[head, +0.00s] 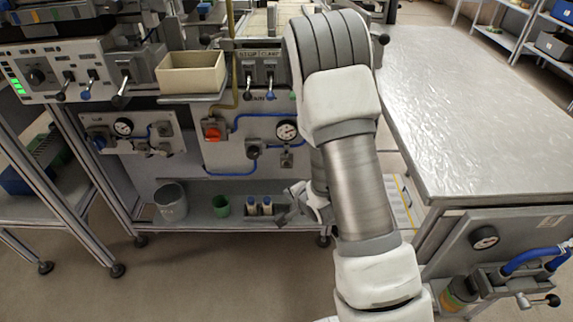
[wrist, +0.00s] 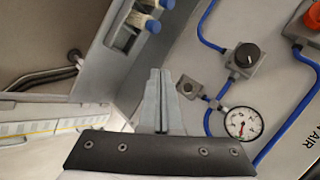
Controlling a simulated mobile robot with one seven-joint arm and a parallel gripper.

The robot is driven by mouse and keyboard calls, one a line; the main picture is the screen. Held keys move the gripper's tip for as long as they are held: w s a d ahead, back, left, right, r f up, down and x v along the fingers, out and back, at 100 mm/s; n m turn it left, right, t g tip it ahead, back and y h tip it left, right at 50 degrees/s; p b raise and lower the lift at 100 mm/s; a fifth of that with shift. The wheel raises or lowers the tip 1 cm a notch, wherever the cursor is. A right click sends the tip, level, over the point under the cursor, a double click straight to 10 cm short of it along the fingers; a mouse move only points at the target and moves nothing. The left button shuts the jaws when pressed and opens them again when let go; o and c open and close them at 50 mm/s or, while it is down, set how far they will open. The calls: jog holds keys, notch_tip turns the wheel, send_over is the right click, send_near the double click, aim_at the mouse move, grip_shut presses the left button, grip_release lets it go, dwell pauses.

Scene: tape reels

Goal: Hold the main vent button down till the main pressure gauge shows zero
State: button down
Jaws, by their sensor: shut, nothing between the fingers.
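The main pressure gauge (head: 286,130) is a white round dial on the grey panel under the bench; it also shows in the wrist view (wrist: 242,123). Its reading is too small to tell for sure. A small grey block (head: 287,159) below the gauge looks like the vent button; it shows in the wrist view (wrist: 188,88), its label not legible. My gripper (head: 283,217) is low in front of the panel, below the block. In the wrist view its fingers (wrist: 160,74) are shut and empty, their tips beside the block. Whether they touch it I cannot tell.
A dark knob (head: 253,148) and an orange valve (head: 212,130) sit on the same panel, joined by blue hoses. A second gauge (head: 123,127) is on the left panel. Bottles (head: 266,206), a green cup (head: 221,206) and a grey bucket (head: 171,202) stand on the lower shelf.

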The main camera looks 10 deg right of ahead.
aim_at(287, 164)
jog(key=w+d+p, duration=0.1)
jog(key=w, duration=0.7)
jog(key=shift+w+d, duration=0.3)
jog(key=shift+d, duration=0.05)
dwell(1.9)
jog(key=shift+w+d, duration=0.1)
jog(key=shift+w, duration=0.3)
